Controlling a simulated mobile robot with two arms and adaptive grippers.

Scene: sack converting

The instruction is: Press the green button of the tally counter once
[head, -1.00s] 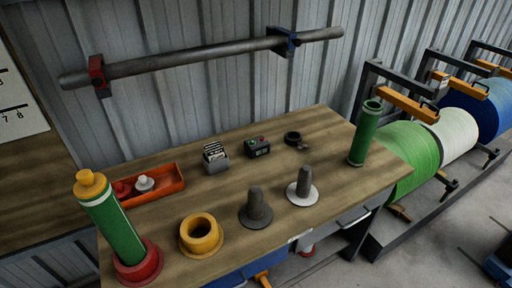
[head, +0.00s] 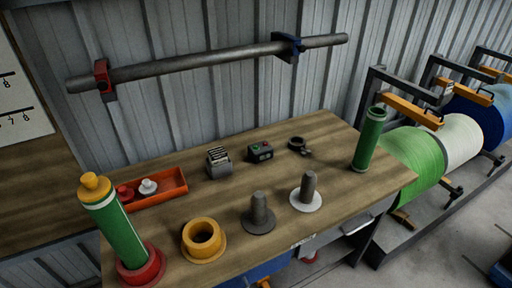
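The tally counter (head: 260,152) is a small dark box standing toward the back of the wooden workbench, in the middle of the head view. A small green patch and a small red patch show on it; at this size I cannot make out the button's exact shape. Nothing touches the counter. Neither of my grippers is in view.
Left of the counter are a grey card holder (head: 219,163) and an orange tray (head: 171,187); right, a black ring (head: 297,144) and green tube (head: 369,140). In front stand grey spindles (head: 259,212) and a yellow flanged ring (head: 203,240). Bare bench (head: 330,150) lies right of the counter.

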